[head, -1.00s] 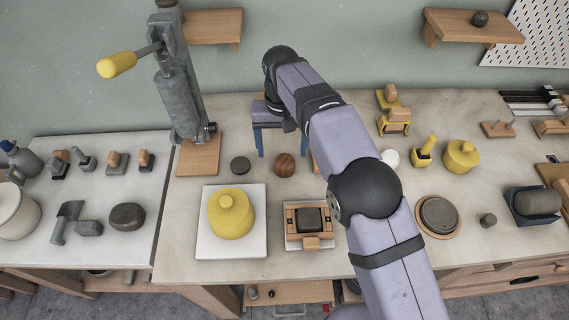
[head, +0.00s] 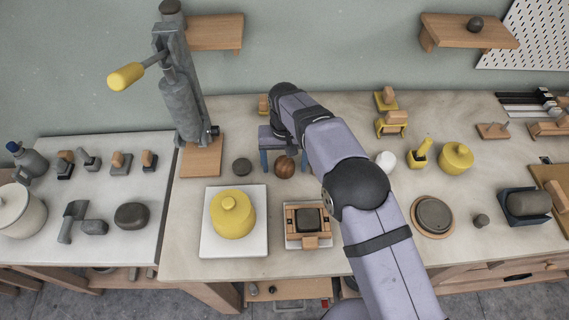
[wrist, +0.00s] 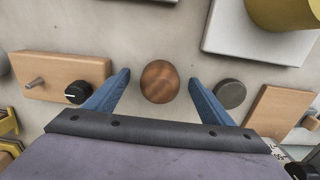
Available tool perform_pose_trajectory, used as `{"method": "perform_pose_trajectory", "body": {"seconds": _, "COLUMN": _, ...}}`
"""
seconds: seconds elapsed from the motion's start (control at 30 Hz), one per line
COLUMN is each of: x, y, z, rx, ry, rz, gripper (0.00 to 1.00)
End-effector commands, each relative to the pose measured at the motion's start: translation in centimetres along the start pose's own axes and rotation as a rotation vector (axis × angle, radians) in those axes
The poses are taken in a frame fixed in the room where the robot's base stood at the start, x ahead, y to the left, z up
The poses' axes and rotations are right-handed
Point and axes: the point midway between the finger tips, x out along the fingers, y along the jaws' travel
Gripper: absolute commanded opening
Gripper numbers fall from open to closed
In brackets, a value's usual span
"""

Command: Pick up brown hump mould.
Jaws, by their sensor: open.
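The brown hump mould (head: 285,167) is a round wooden dome on the workbench, behind the small framed press. In the wrist view the mould (wrist: 160,82) lies between my two blue fingers, just past their tips, with a gap on each side. My gripper (head: 276,170) is open and empty, reaching down over the mould from behind. Its fingers also show in the wrist view (wrist: 160,80). I cannot tell the exact height of the fingertips above the bench.
A dark grey disc (head: 242,167) sits close left of the mould; it also shows in the wrist view (wrist: 230,93). A wooden block with a black knob (wrist: 67,77) is on the other side. A yellow lidded pot (head: 232,214) stands on a white slab (head: 262,244) in front.

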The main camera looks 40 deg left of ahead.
Motion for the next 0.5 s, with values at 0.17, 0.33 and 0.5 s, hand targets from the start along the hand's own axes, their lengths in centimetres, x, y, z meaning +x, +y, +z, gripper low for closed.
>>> {"method": "perform_pose_trajectory", "body": {"seconds": 0.17, "x": 0.02, "y": -0.01, "z": -0.01, "rx": 0.000, "ry": 0.000, "rz": 0.000, "gripper": 0.74}}
{"method": "perform_pose_trajectory", "body": {"seconds": 0.33, "x": -0.01, "y": -0.01, "z": -0.02, "rx": 0.000, "ry": 0.001, "rz": 0.000, "gripper": 0.33}}
{"method": "perform_pose_trajectory", "body": {"seconds": 0.5, "x": -0.06, "y": -0.02, "z": -0.03, "rx": 0.000, "ry": 0.001, "rz": 0.000, "gripper": 0.30}}
